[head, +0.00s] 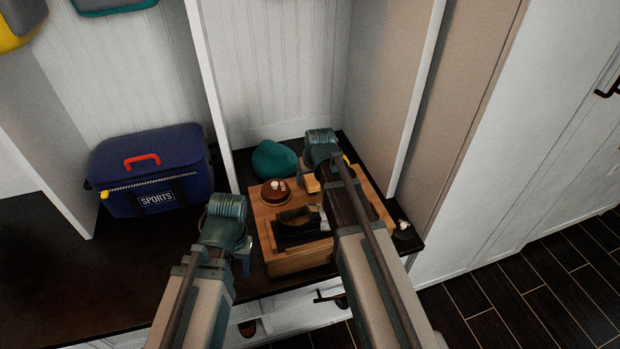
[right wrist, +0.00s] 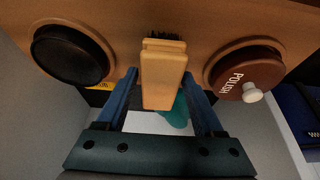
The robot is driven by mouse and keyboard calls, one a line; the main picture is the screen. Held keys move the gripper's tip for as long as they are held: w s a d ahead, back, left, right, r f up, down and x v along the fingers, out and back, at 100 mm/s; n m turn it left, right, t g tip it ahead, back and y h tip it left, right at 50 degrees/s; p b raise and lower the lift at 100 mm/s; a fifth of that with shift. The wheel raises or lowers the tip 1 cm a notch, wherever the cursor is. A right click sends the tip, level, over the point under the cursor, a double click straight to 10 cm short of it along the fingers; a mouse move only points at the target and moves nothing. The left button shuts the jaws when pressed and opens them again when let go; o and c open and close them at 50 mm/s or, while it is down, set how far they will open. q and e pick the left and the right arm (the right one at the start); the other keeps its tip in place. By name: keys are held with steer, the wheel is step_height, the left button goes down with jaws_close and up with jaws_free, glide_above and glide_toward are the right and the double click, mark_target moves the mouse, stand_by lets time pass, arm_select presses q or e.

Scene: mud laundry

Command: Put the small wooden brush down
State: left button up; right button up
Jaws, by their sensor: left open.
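The small wooden brush (right wrist: 163,75), a pale wood block with dark bristles, sits between the fingers of my right gripper (right wrist: 160,88) in the right wrist view. The fingers close in on its sides. Its bristles face the wooden tray box (right wrist: 200,22), between a dark tin (right wrist: 70,55) and a reddish-brown polish tin (right wrist: 246,72). I cannot tell whether the bristles touch the box. In the head view the brush (head: 313,184) shows partly beside my right arm. My left gripper (head: 244,263) is open and empty at the box's left side.
The box holds a dark strapped item (head: 297,222) at its front. A teal cap (head: 274,160) lies behind it. A blue sports bag (head: 152,172) stands left on the dark bench (head: 90,262), whose left front is clear. A white upright panel (head: 412,105) is close on the right.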

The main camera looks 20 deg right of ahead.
steer(key=shift+o, duration=0.3)
steer(key=shift+r, duration=0.1)
steer(key=shift+r+p, duration=0.2)
steer(key=shift+p, duration=0.15)
steer(key=p+v, duration=1.1)
steer(key=v, duration=0.1)
steer(key=s+a, duration=0.2)
steer(key=s+a+f+n+g, duration=0.1)
steer(key=s+a, duration=0.2)
steer(key=s+a+g, duration=0.1)
steer(key=s+a, duration=0.1)
steer(key=s, duration=0.1)
steer(key=shift+a+f+n, duration=0.2)
steer(key=shift+a+n, duration=0.1)
steer(key=shift+a, duration=0.1)
steer(key=s+a+n+g+h, duration=0.1)
steer(key=s+a, duration=0.4)
steer(key=s, duration=0.6)
steer(key=shift+s+a+f+n+g+h, duration=0.15)
steer(key=shift+s+a+n+g+h, duration=0.2)
steer(key=shift+g, duration=0.55)
